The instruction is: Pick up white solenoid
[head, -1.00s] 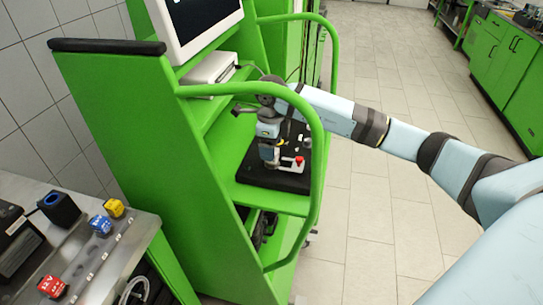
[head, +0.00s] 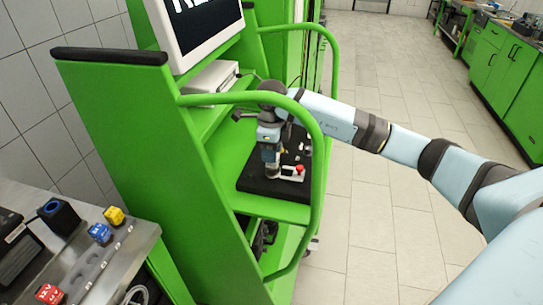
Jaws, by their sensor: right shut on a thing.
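My right gripper (head: 271,170) points down over the black pad (head: 255,187) on the green cart's shelf. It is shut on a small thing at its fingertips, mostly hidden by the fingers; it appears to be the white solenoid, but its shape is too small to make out. A white fixture with a red knob (head: 299,168) sits on the pad just right of the fingertips. I cannot tell whether it touches them. My left gripper is out of view.
A monitor (head: 200,30) and a white box (head: 212,78) are above the shelf. Blue (head: 99,233), yellow (head: 115,215) and red (head: 49,294) solenoids stand on the metal table at left.

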